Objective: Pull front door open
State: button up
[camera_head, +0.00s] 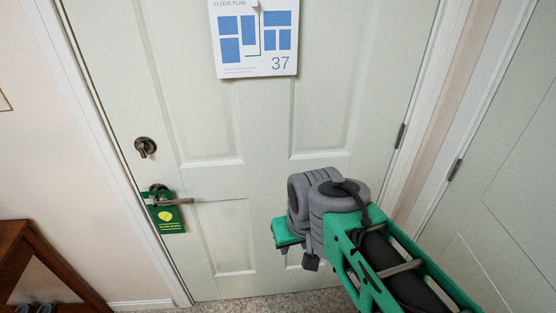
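The front door (235,195) is a pale panelled door that looks shut in its white frame. Its lever handle (172,202) is on the left side, with a dark lock knob (145,147) above it. A green hanger tag (166,213) hangs on the handle. Hinges show on the door's right edge. My gripper (288,250) is right of the handle, in front of the lower door panels, and apart from the handle. My arm hides part of it, and its fingers are too small and covered to tell whether they are open.
A floor plan sheet (254,40) marked 37 is on the upper door. A brown wooden stand (38,265) with shoes is at the lower left by the wall. Another pale door (500,190) is close on the right. A strip of carpet (265,306) shows at the bottom.

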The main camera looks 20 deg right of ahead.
aim_at(233, 146)
jog(key=z, duration=0.55)
jog(key=k, duration=1.3)
jog(key=u, duration=0.25)
jog(key=i, duration=0.75)
jog(key=u, duration=1.35)
jog(key=i, duration=0.65)
jog(key=u, duration=0.4)
